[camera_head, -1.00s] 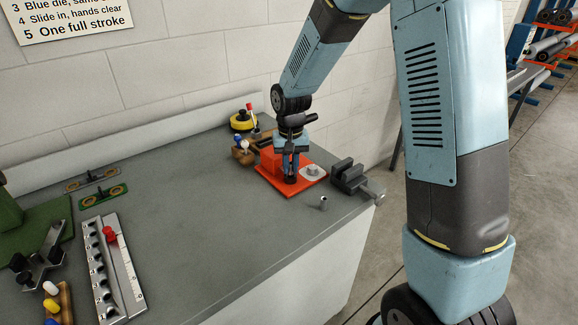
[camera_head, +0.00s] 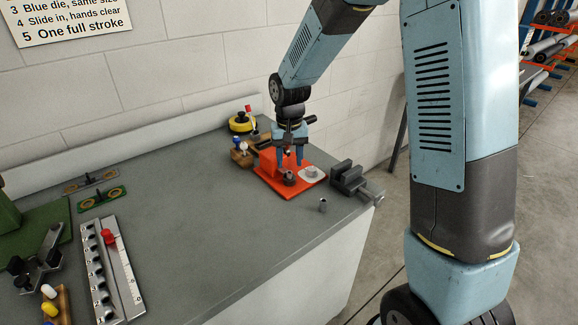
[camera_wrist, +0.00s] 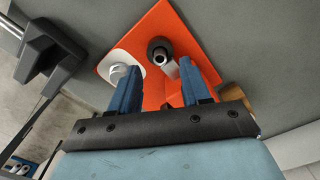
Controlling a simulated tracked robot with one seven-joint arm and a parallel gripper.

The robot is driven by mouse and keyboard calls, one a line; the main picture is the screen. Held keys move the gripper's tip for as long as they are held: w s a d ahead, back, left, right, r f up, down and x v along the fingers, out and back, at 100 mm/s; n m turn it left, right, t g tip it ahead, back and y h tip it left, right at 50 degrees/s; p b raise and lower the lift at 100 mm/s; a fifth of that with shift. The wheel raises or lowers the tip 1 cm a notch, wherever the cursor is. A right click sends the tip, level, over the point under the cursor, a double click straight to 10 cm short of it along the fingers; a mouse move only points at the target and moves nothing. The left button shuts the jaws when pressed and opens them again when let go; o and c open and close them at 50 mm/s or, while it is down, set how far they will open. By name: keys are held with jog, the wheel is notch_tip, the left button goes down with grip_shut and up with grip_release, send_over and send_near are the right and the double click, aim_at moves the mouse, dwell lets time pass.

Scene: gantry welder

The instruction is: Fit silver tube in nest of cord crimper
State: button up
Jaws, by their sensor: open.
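The orange crimper base (camera_head: 272,178) sits near the bench's right end. It carries a dark round nest (camera_wrist: 152,46). A silver tube (camera_wrist: 170,68) rises from this nest in the wrist view, between my fingers; its seating depth cannot be told. In the head view the dark nest (camera_head: 289,180) shows below my fingertips, with the tube hard to make out. My gripper (camera_head: 289,163) is open above the base, one finger on each side of the tube. The wrist view also shows my gripper (camera_wrist: 158,75) with its fingers apart, not visibly touching the tube.
A white plate (camera_head: 313,178) with a pale round piece lies right of the nest. A grey vise (camera_head: 348,177) stands further right. Wooden holders (camera_head: 243,159) and a yellow reel (camera_head: 240,122) crowd the left. The bench's middle is clear.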

notch_tip(320, 180, up, 9)
jog(key=s+d+r+t, duration=0.3)
jog(key=s+d+r, duration=0.7)
jog(key=r, duration=0.1)
jog(key=s+d+r+t, duration=0.1)
jog(key=s+d, duration=0.3)
jog(key=s, duration=0.3)
jog(key=s+d+r+t, duration=0.1)
jog(key=s+d, duration=0.3)
jog(key=s, duration=0.4)
jog(key=shift+s+m+t, duration=0.25)
jog(key=shift+m+t, duration=0.05)
jog(key=shift+m, duration=0.1)
